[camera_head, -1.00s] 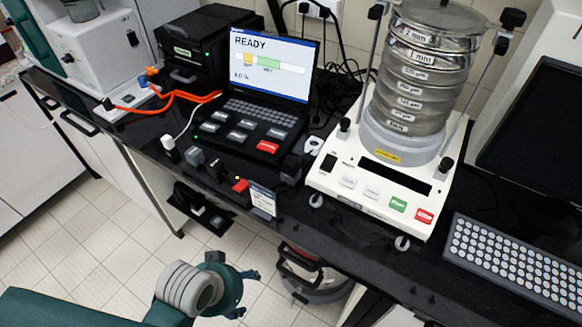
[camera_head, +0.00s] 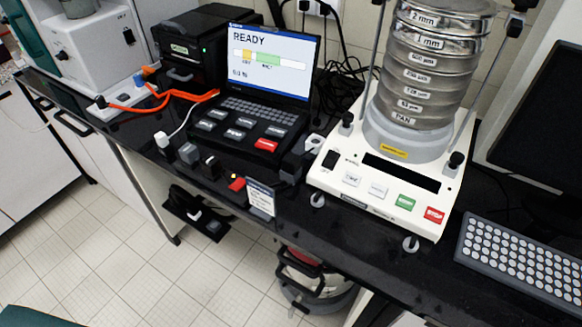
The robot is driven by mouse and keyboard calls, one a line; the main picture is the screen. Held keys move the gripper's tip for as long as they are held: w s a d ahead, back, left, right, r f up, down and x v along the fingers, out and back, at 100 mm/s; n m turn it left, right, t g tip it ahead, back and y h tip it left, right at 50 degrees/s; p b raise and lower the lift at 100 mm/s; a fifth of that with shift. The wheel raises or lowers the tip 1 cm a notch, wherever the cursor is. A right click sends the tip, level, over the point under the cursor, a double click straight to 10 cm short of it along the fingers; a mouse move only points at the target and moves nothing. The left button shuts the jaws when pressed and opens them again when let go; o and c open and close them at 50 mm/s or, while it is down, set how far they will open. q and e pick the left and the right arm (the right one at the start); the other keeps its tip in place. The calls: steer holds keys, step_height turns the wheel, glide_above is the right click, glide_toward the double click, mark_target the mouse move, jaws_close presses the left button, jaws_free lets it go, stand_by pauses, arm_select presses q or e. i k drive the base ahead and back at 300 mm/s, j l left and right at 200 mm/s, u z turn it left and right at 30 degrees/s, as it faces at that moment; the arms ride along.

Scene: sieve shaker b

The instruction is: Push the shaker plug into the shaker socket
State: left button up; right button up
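Neither of my grippers is in view. Only a teal piece of my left arm shows at the bottom left corner. The sieve shaker (camera_head: 385,200) stands on the bench with its sieve stack (camera_head: 420,70) on top. A small row of connector-like pieces lies along the bench's front edge: a white plug (camera_head: 163,140) on a white cable, a grey block (camera_head: 188,153) and a black block (camera_head: 210,166). A grey block (camera_head: 291,167) and a white ring-like piece (camera_head: 314,142) sit at the shaker's left side. I cannot tell which pieces are the shaker plug and socket.
A laptop-like console (camera_head: 265,65) reading READY stands behind the small pieces. A small sign (camera_head: 261,198) and a red piece (camera_head: 236,182) are at the front edge. A keyboard (camera_head: 520,258) lies at right. Orange cables (camera_head: 165,98) run at left. The floor in front is mostly clear.

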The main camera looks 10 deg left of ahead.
mark_target(291, 162)
steer(key=z, duration=0.35)
steer(key=j+z, duration=0.9)
steer(key=j, duration=0.2)
steer(key=j+z, duration=0.1)
steer(key=j, duration=0.65)
steer(key=k+j, duration=0.15)
steer(key=j, duration=0.6)
steer(key=z, duration=0.05)
